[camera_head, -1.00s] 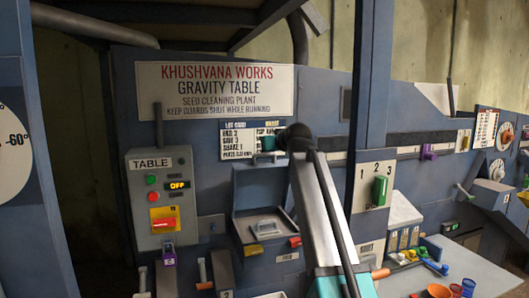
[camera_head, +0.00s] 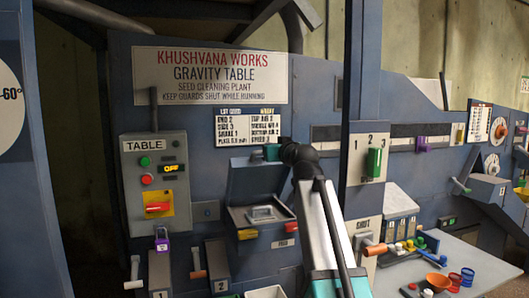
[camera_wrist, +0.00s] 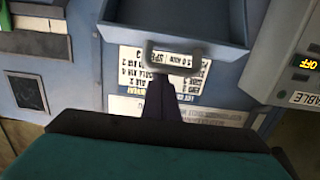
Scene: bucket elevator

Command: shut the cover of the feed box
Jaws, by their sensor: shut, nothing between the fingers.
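The feed box (camera_head: 238,218) is on the blue machine wall, right of the panel marked TABLE. Its cover (camera_head: 256,180) stands raised, leaving the box open with a grey metal piece (camera_head: 262,213) inside. In the wrist view, which is upside down, the blue cover (camera_wrist: 185,14) fills the top middle, with a grey loop handle (camera_wrist: 190,44) at its edge. My gripper (camera_wrist: 158,82) is shut and empty close to this handle; I cannot tell whether they touch. In the head view my gripper (camera_head: 272,153) is at the cover's upper edge, its fingertips hidden.
The TABLE panel (camera_head: 155,185) with its OFF display is left of the box. A numbered slider panel (camera_head: 370,158) and a bench (camera_head: 470,270) with small coloured parts are to the right.

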